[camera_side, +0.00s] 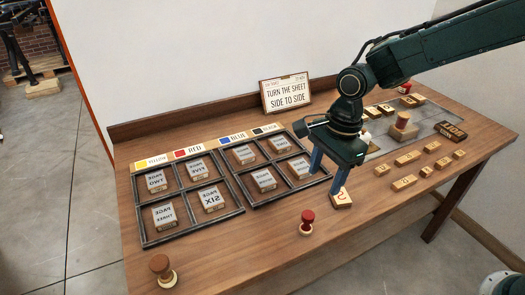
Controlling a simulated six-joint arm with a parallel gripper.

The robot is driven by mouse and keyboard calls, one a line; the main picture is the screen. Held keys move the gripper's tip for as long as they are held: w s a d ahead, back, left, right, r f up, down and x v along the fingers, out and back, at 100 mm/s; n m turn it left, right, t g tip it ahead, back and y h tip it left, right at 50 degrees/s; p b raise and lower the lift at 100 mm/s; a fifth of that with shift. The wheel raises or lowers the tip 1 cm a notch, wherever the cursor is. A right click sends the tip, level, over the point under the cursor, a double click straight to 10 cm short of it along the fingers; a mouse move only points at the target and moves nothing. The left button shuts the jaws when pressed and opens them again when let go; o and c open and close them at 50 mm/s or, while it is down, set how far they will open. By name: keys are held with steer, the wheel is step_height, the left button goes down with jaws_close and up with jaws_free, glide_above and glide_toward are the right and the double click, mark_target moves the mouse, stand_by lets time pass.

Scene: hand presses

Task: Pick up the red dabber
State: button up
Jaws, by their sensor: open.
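A red dabber (307,221) with a pale base stands upright on the table near its front edge, left of and nearer the camera than my gripper. My gripper (328,176) points down with its two blue fingers apart and nothing visible between them. It is up and to the right of the red dabber, not touching it. A pale wooden block with a red mark (341,201) is just below the right finger; I cannot tell whether they touch. Another small red-topped piece (405,87) is at the far back right.
Two dark divided trays (193,238) hold lettered blocks at the left. A brown-handled dabber (160,268) stands at the front left. Several wooden blocks (407,158) and a grey plate (425,117) are at the right. A sign (286,93) stands at the back. Bare wood surrounds the red dabber.

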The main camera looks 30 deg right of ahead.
mark_target(309, 215)
steer(key=shift+w+a+f+m, duration=0.2)
steer(key=shift+a+f+m, duration=0.2)
steer(key=shift+f, duration=0.3)
steer(key=shift+a+f, duration=0.2)
steer(key=shift+f, duration=1.2)
steer(key=shift+a+f, duration=0.15)
steer(key=shift+f, duration=1.3)
steer(key=shift+a+f, duration=0.2)
steer(key=shift+f, duration=1.2)
steer(key=shift+a+f, duration=0.2)
steer(key=shift+f, duration=1.1)
steer(key=shift+a+f, duration=0.15)
steer(key=shift+f, duration=1.1)
steer(key=shift+c, duration=0.2)
steer(key=c, duration=1.1)
